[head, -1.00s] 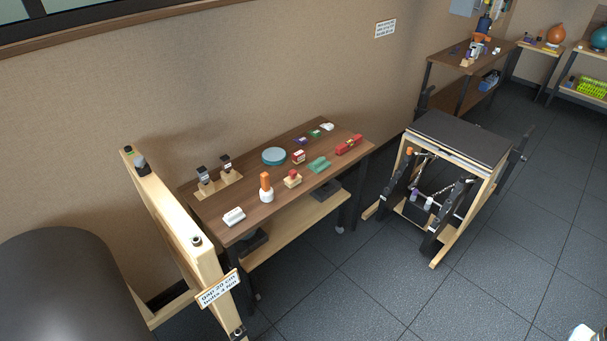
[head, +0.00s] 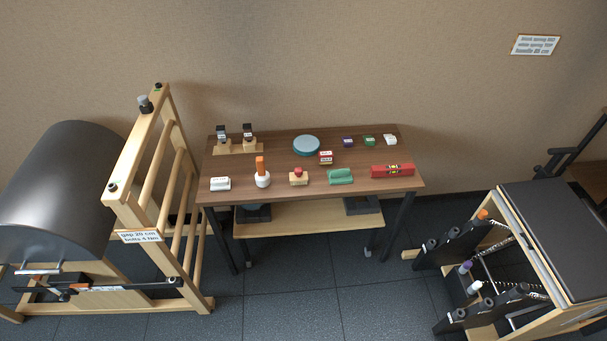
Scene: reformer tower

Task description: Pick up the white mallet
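The white mallet (head: 262,180) stands upright on the wooden table (head: 228,184), near its front edge and left of the middle. Its white head is down on the tabletop and its orange handle points up. A white block (head: 220,184) lies to its left and a wooden block with a red knob (head: 298,177) stands to its right, both apart from it. My gripper is not in view.
A green tool (head: 340,176) and a red level (head: 393,170) lie further right; a teal disc (head: 306,145) lies behind. A wooden frame (head: 130,206) stands left, a black-topped apparatus (head: 552,225) right. Floor (head: 330,300) in front is clear.

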